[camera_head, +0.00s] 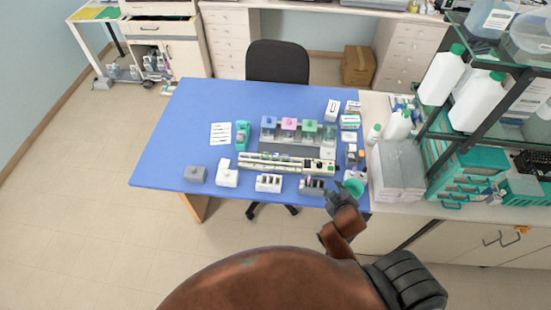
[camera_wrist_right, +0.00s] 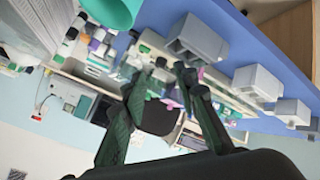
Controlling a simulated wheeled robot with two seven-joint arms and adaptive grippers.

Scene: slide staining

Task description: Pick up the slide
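No single slide can be made out; it is too small or hidden. A white slotted holder (camera_head: 268,183) and a grey slotted holder (camera_head: 312,186) stand near the front edge of the blue table. My right gripper (camera_head: 340,194) is at the table's front right, just right of the grey holder and beside a round teal item (camera_head: 354,187). In the right wrist view its two dark fingers (camera_wrist_right: 168,78) are apart with nothing seen held between them. A grey block-like holder (camera_wrist_right: 197,40) shows beyond the fingertips. My left gripper is not in view.
The blue table (camera_head: 180,130) holds a long staining tray (camera_head: 285,163), coloured-lid jars (camera_head: 289,125), a white block (camera_head: 228,174) and a grey block (camera_head: 195,174). White stacked boxes (camera_head: 397,170) and a bottle shelf stand close on the right. The table's left side is clear.

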